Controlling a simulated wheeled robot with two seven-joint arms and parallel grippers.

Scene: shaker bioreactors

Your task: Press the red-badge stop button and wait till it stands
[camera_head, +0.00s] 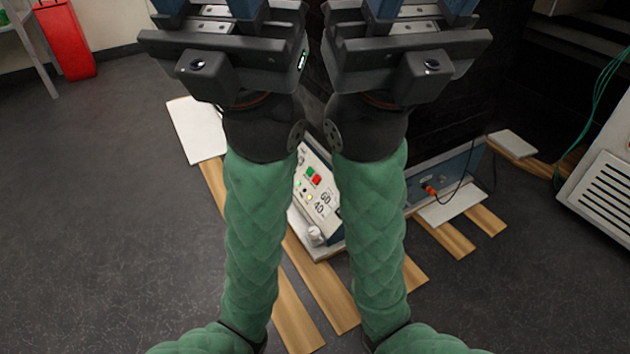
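A pale control panel (318,203) shows low between my two forearms, partly hidden by them. It has a green button and a red button (317,181) side by side, small lights, and readouts that look like 60 and 40. I cannot tell a badge on it or whether anything on it moves. My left gripper (208,8) and my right gripper (420,8) are raised at the top edge, apart from the panel. Their blue fingers stand apart with nothing seen between them; the fingertips are cut off by the frame.
A blue-sided unit (445,172) with an orange plug and dark cable stands at right. Wooden slats (322,283) lie under the units on grey floor. A vented white case (605,190) is at far right, a red container (64,40) at upper left. The left floor is clear.

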